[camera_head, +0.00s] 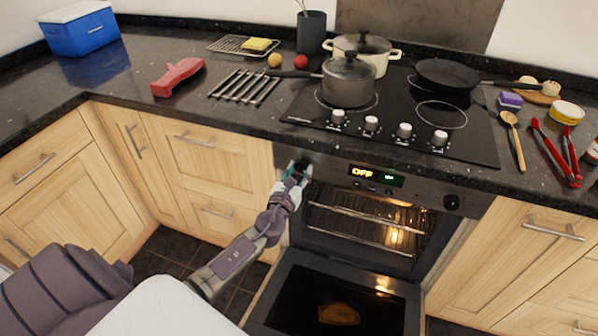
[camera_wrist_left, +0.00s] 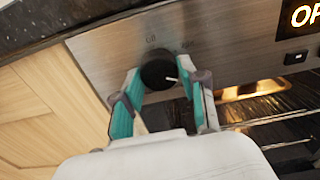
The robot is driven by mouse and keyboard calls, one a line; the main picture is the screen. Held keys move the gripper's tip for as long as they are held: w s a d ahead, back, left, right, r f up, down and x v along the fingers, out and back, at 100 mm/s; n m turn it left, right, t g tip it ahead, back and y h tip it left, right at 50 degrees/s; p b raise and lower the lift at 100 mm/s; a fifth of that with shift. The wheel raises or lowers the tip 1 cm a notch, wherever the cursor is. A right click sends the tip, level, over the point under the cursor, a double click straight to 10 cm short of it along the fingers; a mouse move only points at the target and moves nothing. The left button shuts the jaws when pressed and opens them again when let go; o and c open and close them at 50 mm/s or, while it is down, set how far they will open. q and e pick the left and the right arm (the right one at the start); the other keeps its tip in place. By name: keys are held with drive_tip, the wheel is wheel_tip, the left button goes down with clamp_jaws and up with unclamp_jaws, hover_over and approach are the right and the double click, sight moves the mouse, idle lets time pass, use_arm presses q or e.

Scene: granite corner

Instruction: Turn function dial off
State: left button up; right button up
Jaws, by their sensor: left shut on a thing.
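The function dial (camera_wrist_left: 158,74) is a round black knob with a white pointer line on the oven's steel front panel. In the head view it is mostly hidden behind my left gripper (camera_head: 299,172). In the left wrist view my left gripper (camera_wrist_left: 160,98) has its teal-padded fingers on both sides of the dial, shut on it. The white pointer slants toward the lower right. The oven display (camera_head: 376,175) reads "OFF" in orange, with smaller green characters beside it. My right gripper is in neither view.
The oven door (camera_head: 335,300) hangs open below, and the oven (camera_head: 367,222) is lit inside. A second black knob (camera_head: 452,202) sits at the panel's right. The granite worktop edge (camera_wrist_left: 60,32) runs just above the panel. Wooden cabinets (camera_head: 220,168) flank the oven. Pots stand on the hob (camera_head: 410,135).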

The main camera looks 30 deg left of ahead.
use_arm(q)
drive_tip(key=n+b, duration=0.1)
drive_tip(key=n, duration=0.2)
drive_tip(key=shift+f+b, duration=0.15)
drive_tip(key=shift+b, duration=0.15)
drive_tip(key=n+b, duration=0.1)
drive_tip(key=n, duration=0.2)
drive_tip(key=n+b, duration=0.1)
drive_tip(key=n, duration=0.2)
drive_tip(key=shift+d+n, duration=0.1)
drive_tip(key=shift+n, duration=0.3)
drive_tip(key=n, duration=0.3)
drive_tip(key=shift+n, duration=0.3)
drive_tip(key=n, duration=0.4)
drive_tip(key=shift+r, duration=0.25)
drive_tip(key=n, duration=0.6)
drive_tip(key=shift+p, duration=0.35)
drive_tip(key=shift+n, duration=0.3)
